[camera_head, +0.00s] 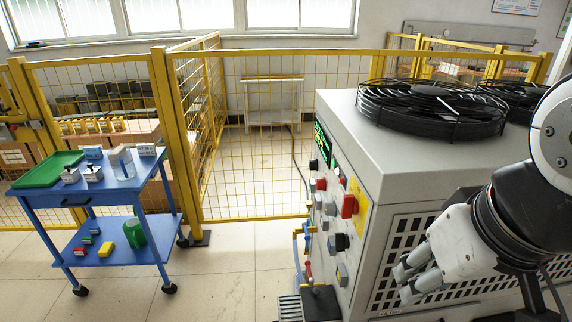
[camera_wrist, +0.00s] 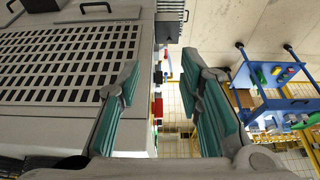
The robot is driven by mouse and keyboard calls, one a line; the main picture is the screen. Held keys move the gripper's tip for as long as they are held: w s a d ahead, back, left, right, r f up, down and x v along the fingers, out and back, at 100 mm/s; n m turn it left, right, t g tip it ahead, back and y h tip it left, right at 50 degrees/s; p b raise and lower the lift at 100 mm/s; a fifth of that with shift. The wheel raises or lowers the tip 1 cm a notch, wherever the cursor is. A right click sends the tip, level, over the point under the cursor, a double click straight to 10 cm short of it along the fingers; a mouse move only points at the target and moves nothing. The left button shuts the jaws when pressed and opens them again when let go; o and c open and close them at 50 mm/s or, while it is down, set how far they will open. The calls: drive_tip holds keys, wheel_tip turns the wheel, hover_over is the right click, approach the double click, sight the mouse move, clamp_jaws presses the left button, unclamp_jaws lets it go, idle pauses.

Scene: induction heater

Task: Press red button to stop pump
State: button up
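The grey machine (camera_head: 400,150) has a control panel on its left face with several buttons and switches. A large red knob (camera_head: 349,206) sits on a yellow plate there, and a smaller red button (camera_head: 320,184) is left of it. I cannot tell which one is for the pump. My gripper (camera_head: 406,283) is in front of the machine's vented side, right of the panel and apart from the buttons. In the wrist view my gripper (camera_wrist: 168,95) is open and empty; red parts (camera_wrist: 157,107) of the panel show edge-on between its fingers.
Black fans (camera_head: 432,108) top the machine. A blue cart (camera_head: 85,197) with a green tray and small items stands at left. Yellow mesh fencing (camera_head: 250,130) closes off the back. The floor (camera_head: 235,265) between cart and machine is mostly clear.

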clamp_jaws()
idle(1.3)
